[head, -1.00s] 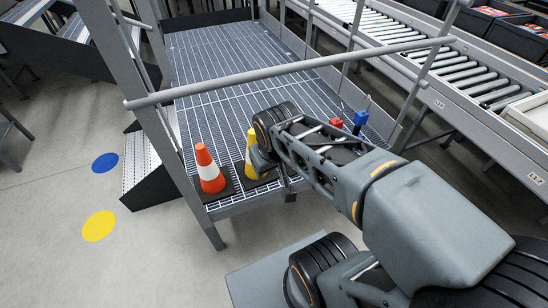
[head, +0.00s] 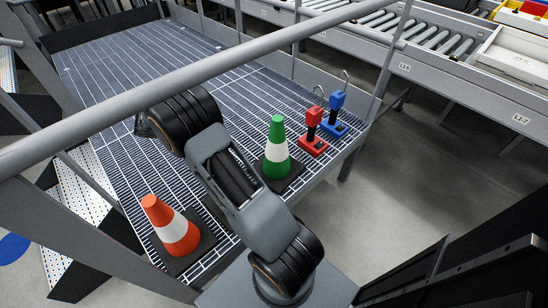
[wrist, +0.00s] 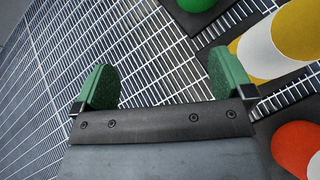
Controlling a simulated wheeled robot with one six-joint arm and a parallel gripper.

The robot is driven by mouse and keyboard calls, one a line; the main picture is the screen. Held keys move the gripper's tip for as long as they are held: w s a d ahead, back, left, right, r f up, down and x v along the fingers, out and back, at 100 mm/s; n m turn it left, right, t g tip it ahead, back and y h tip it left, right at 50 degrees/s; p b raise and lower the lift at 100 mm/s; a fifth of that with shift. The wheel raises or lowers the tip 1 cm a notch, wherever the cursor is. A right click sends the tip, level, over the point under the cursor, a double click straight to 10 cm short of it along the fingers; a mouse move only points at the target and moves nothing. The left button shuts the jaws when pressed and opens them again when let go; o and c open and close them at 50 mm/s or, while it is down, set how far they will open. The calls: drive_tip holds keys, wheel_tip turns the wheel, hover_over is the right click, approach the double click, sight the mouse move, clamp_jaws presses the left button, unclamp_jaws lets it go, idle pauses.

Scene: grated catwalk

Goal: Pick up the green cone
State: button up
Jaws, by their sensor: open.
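The green cone (head: 277,152), with a white band and a dark square base, stands upright on the grating, right of my arm in the head view. In the wrist view only a bit of its green body (wrist: 195,4) shows at the top edge, beyond the fingertips. My gripper (wrist: 165,80) is open and empty, its two green-padded fingers apart over bare grating. The cone is ahead of the fingers and not between them. In the head view my arm mostly hides the gripper.
An orange-and-white cone (head: 170,226) stands at the front left of the platform. A yellow-and-white cone (wrist: 262,52) is right of my gripper. Red (head: 314,120) and blue (head: 335,105) tool-like objects stand right of the green cone. A handrail (head: 200,75) crosses above the platform; the rear grating is clear.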

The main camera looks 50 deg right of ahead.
sight(277, 134)
drive_tip(key=shift+s+d+f+m+g+b, duration=0.4)
drive_tip(key=shift+s+d+g, duration=0.5)
drive_tip(key=shift+s+d, duration=2)
drive_tip(key=shift+s+d+f+m+g+b, duration=0.3)
drive_tip(key=shift+s+d+f+g, duration=0.45)
drive_tip(key=shift+s+d, duration=2.15)
drive_tip(key=shift+s+d+f+m+g+b, duration=0.35)
drive_tip(key=shift+s+d+g, duration=0.7)
drive_tip(key=shift+s+d, duration=1.8)
drive_tip(key=shift+w+d+r, duration=0.1)
drive_tip(key=shift+w+d, duration=0.5)
drive_tip(key=shift+w, duration=0.1)
drive_tip(key=c, duration=1.8)
